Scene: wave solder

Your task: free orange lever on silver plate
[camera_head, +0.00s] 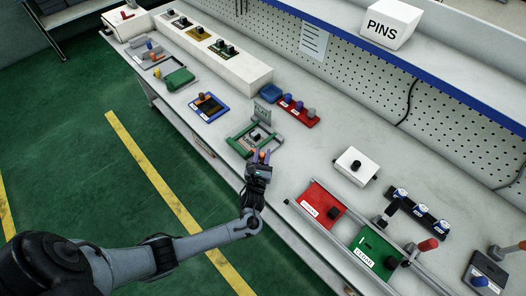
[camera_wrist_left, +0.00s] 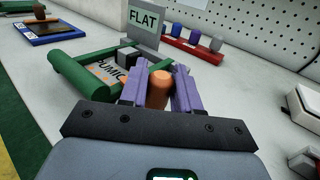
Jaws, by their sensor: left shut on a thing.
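My left gripper (camera_head: 261,156) is over the near right corner of a green-railed fixture (camera_head: 238,146) on the bench. In the left wrist view its two purple fingers (camera_wrist_left: 160,92) are shut on the rounded orange lever (camera_wrist_left: 158,88), which stands up between them. A grey upright plate marked FLAT (camera_wrist_left: 143,22) stands behind. The lever's base and the silver plate under it are hidden by the gripper. My right gripper is out of view.
A red rack (camera_head: 297,110) with several knobs stands behind the fixture. A blue-framed tray (camera_head: 208,108) lies to its left. A white box (camera_head: 356,166) and the red plate (camera_head: 320,204) are to the right. Bare bench lies between.

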